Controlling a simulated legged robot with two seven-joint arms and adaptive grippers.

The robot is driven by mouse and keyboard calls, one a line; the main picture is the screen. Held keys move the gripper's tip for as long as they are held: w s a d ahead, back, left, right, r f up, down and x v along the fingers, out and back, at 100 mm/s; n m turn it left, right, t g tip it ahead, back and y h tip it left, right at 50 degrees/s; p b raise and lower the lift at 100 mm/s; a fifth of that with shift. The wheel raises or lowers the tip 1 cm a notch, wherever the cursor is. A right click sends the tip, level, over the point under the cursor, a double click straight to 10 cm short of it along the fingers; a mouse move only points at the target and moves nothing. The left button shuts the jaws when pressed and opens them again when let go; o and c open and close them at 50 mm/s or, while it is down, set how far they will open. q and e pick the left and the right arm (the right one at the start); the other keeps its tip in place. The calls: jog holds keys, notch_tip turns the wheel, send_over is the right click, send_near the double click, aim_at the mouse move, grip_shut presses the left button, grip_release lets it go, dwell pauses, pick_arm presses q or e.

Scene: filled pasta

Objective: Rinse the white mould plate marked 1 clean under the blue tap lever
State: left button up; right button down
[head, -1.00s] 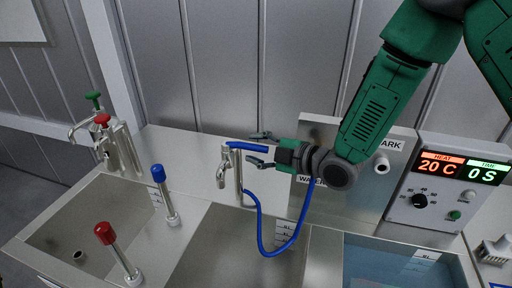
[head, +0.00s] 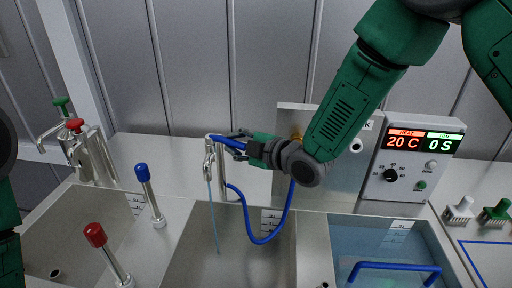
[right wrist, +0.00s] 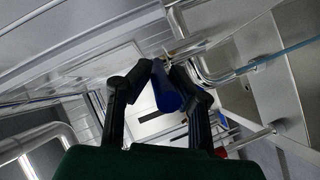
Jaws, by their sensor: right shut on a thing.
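The tap (head: 209,160) stands at the back edge of the middle basin, with a blue lever (head: 229,143) on top. My right gripper (head: 243,146) is shut on this lever; its two dark fingers close around the blue end in the right wrist view (right wrist: 166,92). A thin stream of water (head: 213,215) falls from the spout into the middle basin (head: 190,262). I see no white mould plate marked 1 in either view. Part of my left arm shows at the left edge, but its gripper does not.
A water-filled basin (head: 372,245) with a blue handle (head: 395,266) lies to the right. Pump dispensers stand at the back left; a control box stands at the back right.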

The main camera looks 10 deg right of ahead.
jog(key=shift+w+d+f+h, duration=0.15)
jog(key=shift+w+d+h, duration=0.15)
jog(key=shift+d, duration=0.2)
jog(key=c, duration=1.5)
grip_release()
jog(key=shift+s+a, duration=0.1)
jog(key=shift+a, duration=0.05)
jog(key=shift+d+v, duration=0.25)
jog(key=shift+v, duration=5.75)
jog(key=shift+f, duration=0.25)
